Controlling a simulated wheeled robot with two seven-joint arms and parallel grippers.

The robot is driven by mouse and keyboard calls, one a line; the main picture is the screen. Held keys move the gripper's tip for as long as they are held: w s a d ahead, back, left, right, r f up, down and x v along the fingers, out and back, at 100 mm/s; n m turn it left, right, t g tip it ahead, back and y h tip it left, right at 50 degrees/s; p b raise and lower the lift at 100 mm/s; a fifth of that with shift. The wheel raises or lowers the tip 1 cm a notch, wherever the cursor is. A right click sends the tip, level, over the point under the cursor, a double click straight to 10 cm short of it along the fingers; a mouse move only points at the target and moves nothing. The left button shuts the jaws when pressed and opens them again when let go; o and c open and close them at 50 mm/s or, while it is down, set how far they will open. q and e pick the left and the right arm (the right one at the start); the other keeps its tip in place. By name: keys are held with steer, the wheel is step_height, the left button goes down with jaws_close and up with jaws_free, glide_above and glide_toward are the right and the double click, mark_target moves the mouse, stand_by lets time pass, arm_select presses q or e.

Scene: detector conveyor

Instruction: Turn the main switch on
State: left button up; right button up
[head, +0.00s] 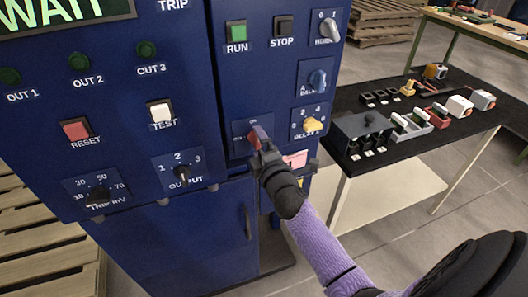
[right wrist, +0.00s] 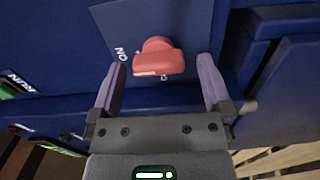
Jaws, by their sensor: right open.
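The main switch is a red rotary knob (head: 260,137) on a dark blue plate, low on the right part of the blue cabinet front. In the right wrist view the red knob (right wrist: 158,58) is straight ahead, with "ON" lettering beside it and a pale mark on its lower edge. My right gripper (head: 262,153) is at the knob and partly covers its plate. It is open, with one finger to each side of the knob in the right wrist view (right wrist: 161,85); I see gaps between fingers and knob. My left gripper is out of view.
A black-topped table (head: 440,143) with detectors and trays stands to the right. Wooden pallets (head: 40,230) lie at left.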

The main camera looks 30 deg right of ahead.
steer(key=p+v, duration=0.1)
steer(key=v, duration=0.8)
steer(key=s+a+f+m+g+y, duration=0.1)
steer(key=s+a+f+m+g, duration=0.15)
steer(key=f, duration=0.55)
steer(key=s+a+f+m+g+y, duration=0.1)
steer(key=s+f+m+g, duration=0.2)
steer(key=f, duration=0.6)
steer(key=s+a+f+m+g+y, duration=0.1)
steer(key=s+a+f+g, duration=0.15)
steer(key=s+f, duration=0.4)
steer(key=s+f+m+g, duration=0.2)
steer(key=s+f+g, duration=0.1)
steer(key=s, duration=0.4)
steer(key=s+a+f+m+g, duration=0.1)
steer(key=s+f+m+g, duration=0.1)
steer(key=s+f, duration=0.4)
steer(key=s+a+f+m+g, duration=0.1)
steer(key=s+f+g, duration=0.3)
steer(key=s, duration=0.6)
steer(key=shift+f+m+y, duration=0.3)
steer(key=shift+m+y, duration=0.1)
steer(key=shift+m, duration=0.15)
